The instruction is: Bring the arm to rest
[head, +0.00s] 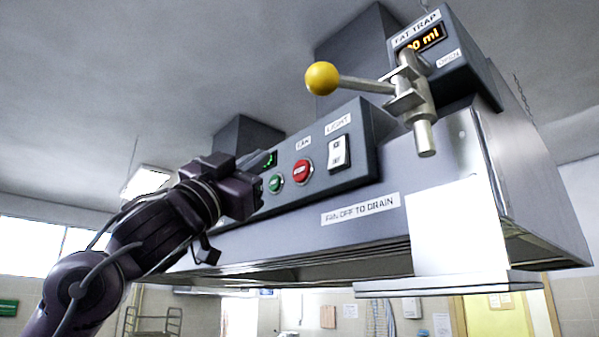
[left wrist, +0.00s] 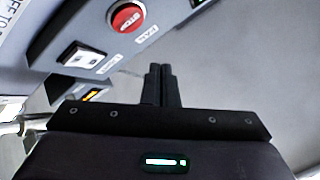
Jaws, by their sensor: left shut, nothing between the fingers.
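My left gripper (head: 266,160) is raised in front of the hood's control panel (head: 352,120), near its left end beside the green button (head: 275,184). In the left wrist view its two fingers (left wrist: 161,84) are together with nothing between them. The red stop button (head: 302,171) and the white light switch (head: 338,152) are to the right of the gripper in the head view. The red button (left wrist: 126,17) and the switch (left wrist: 82,57) also show in the left wrist view. Whether the fingers touch the panel cannot be told. My right gripper is not in view.
A valve with a yellow ball handle (head: 322,78) sticks out under the fat trap box (head: 432,50) with its lit display. The hood (head: 360,230) fills the middle and right. Open room lies below and left. A rack (head: 153,321) stands at the back.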

